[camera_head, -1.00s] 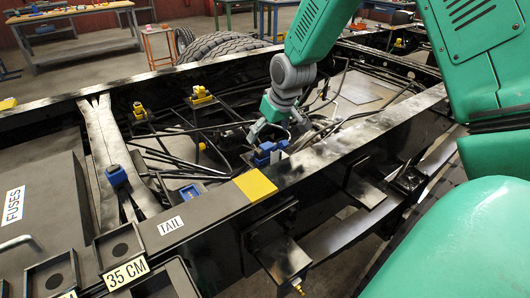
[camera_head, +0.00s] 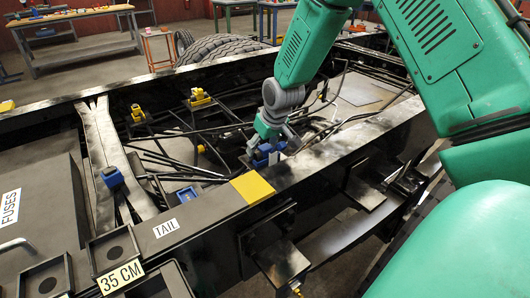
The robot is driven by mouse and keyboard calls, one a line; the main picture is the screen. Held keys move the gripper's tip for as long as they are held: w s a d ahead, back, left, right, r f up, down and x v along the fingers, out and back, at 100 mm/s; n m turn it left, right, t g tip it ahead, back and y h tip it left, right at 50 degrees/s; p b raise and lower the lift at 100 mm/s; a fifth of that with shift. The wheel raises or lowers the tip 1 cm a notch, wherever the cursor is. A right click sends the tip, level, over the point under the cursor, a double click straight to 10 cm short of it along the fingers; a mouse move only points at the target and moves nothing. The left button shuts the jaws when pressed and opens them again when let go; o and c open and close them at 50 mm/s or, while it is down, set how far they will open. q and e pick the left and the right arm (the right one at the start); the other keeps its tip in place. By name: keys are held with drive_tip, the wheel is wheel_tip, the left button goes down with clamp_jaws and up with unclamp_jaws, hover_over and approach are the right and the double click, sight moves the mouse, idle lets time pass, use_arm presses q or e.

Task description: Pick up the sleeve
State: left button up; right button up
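My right gripper (camera_head: 272,136) reaches down into the black chassis frame (camera_head: 330,148), just inside its near rail. Its fingertips are at a blue block (camera_head: 263,155) and overlap it in the picture. I cannot tell whether they touch it, or whether the fingers are open or shut. No part can be clearly made out as the sleeve; the gripper may hide it. My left gripper is not in view.
Black pipes and rods cross the chassis around the gripper. Other blue blocks (camera_head: 113,177) and yellow fittings (camera_head: 199,97) sit on the frame. A yellow patch (camera_head: 253,187) and a TAIL label (camera_head: 166,228) mark the near rail. A workbench (camera_head: 80,48) stands behind.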

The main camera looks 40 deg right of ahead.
drive_tip(key=shift+r, duration=0.25)
wheel_tip(320, 180, up, 10)
drive_tip(key=shift+f+p, duration=0.25)
drive_tip(key=shift+p, duration=0.3)
